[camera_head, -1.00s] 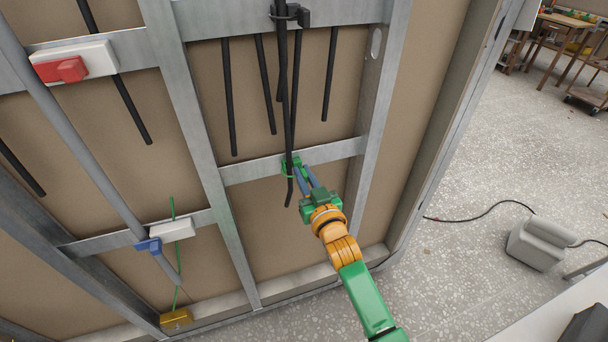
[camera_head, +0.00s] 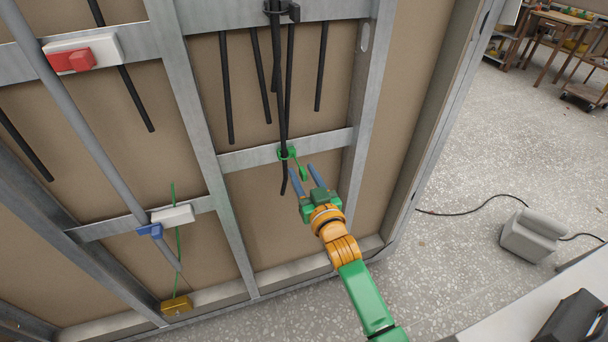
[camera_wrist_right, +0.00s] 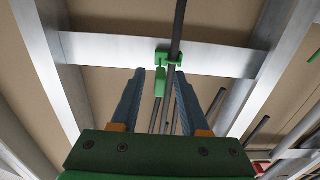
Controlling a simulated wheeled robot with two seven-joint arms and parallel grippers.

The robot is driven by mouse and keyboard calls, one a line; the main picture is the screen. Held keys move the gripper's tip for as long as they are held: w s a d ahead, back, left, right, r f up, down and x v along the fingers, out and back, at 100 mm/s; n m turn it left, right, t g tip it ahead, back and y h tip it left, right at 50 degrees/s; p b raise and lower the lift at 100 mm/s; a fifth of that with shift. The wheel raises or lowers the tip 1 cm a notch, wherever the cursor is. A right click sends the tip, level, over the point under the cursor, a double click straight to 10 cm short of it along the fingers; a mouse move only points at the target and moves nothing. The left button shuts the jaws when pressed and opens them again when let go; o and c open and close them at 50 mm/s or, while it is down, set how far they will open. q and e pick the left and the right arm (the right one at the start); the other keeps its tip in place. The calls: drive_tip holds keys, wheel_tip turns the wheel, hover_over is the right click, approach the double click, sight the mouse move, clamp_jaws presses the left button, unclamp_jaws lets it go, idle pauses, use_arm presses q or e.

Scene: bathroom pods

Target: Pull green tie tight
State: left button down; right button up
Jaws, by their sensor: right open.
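The green tie (camera_head: 285,153) sits around a black cable at the metal crossbar in the head view. Its green tail (camera_head: 302,172) hangs down to the right of the cable. In the right wrist view the tie (camera_wrist_right: 168,58) shows ahead, with its tail (camera_wrist_right: 160,82) hanging between the two fingers in the picture. My right gripper (camera_head: 303,173) is open, just below and right of the tie, with its fingers pointing at it. Whether a finger touches the tail cannot be told. My left gripper is not in view.
Several black cables (camera_head: 321,66) hang over the panel between metal studs. A white box with a red part (camera_head: 82,60) is on the left, and a white block with a blue clip (camera_head: 150,230) is lower. A yellow box (camera_head: 176,305) stands at the bottom left.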

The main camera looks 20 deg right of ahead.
drive_tip(key=s, duration=0.7)
drive_tip(key=shift+d, duration=0.15)
